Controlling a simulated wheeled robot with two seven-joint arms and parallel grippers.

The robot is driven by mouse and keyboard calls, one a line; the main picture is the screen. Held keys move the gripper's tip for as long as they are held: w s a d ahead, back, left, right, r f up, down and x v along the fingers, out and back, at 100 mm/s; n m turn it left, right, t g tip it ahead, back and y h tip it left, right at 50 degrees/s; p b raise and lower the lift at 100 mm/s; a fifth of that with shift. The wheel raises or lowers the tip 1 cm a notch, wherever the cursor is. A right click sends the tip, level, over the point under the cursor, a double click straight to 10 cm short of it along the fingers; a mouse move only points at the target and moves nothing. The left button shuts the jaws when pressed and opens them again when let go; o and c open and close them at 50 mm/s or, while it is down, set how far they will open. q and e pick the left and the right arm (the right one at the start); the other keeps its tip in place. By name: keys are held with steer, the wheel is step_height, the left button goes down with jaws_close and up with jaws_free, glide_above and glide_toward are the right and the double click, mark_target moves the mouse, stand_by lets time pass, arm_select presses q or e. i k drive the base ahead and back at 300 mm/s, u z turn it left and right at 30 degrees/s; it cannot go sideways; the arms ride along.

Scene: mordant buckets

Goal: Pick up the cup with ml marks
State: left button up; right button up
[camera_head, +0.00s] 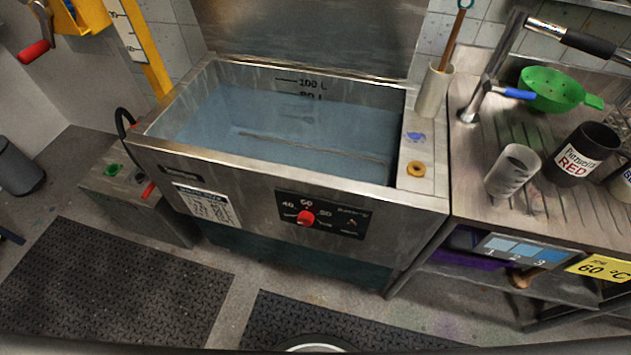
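A grey, see-through-looking cup (513,171) stands on the ribbed metal drainboard (480,205) at the right, leaning slightly in the picture. It appears empty, and its marks are too small to read. A black pot labelled "RED" (581,154) stands close to its right. Neither of my grippers is in view.
A steel vat (170,154) of blue water fills the middle. A tap (487,88) and a green colander (552,90) are behind the cup. A holder with a wooden stick (434,90) stands left of the tap. Dark mats (110,285) lie on the floor.

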mark_target(518, 163)
steer(key=z, duration=1.5)
